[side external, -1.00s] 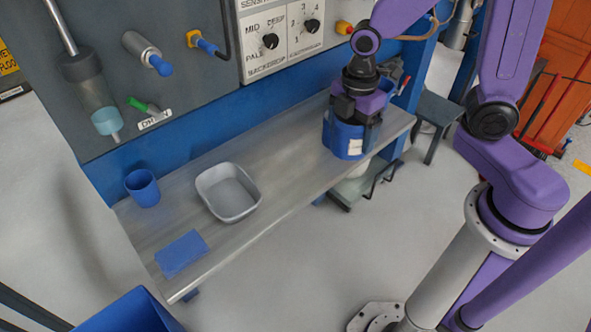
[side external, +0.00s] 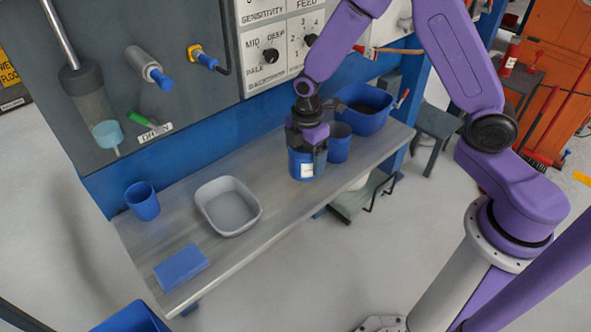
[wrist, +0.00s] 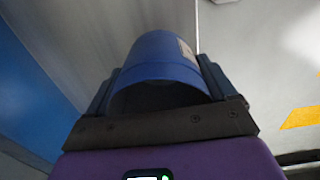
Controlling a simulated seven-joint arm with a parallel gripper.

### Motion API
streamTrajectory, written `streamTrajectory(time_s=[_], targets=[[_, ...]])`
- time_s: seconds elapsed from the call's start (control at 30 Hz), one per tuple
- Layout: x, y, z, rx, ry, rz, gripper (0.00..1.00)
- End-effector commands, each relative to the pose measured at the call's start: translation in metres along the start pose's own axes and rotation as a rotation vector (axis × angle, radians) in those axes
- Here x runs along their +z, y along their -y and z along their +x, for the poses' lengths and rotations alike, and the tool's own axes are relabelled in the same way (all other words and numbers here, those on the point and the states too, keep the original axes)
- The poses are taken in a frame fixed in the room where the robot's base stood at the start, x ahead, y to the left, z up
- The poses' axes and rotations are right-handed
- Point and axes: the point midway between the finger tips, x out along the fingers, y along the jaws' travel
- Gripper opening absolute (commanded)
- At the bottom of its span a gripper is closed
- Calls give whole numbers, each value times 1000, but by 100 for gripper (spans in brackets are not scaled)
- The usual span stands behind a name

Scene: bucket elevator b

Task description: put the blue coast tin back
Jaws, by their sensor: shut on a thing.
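My gripper (side external: 306,148) is shut on a blue tin (side external: 301,169) with a small pale label, over the right half of the metal bench (side external: 268,180). The label is too small to read. In the wrist view, the tin (wrist: 160,62) sits between the two jaws of my gripper (wrist: 158,85), its pale label on the right side. The tin is roughly upright; I cannot tell whether its base touches the bench. A second blue tin (side external: 339,148) stands close to its right, with a dark top.
A blue tub (side external: 372,118) stands at the bench's right end. A grey tray (side external: 228,207), a blue cup (side external: 142,201) and a flat blue block (side external: 181,267) are on the left half. The control panel (side external: 280,45) rises behind. Bare bench lies between tray and held tin.

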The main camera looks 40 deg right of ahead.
Motion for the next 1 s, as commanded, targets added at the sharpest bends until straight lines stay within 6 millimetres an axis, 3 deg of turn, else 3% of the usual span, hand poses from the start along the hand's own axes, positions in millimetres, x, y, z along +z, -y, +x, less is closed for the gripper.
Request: streamTrajectory(time_s=[0.23,0.43,0.63,1.0], targets=[[-4,-21,26,0,0,1,30],[-6,-29,36,0,0,1,30],[-6,-29,61,-1,1,1,30],[-6,-29,66,1,0,1,30]])
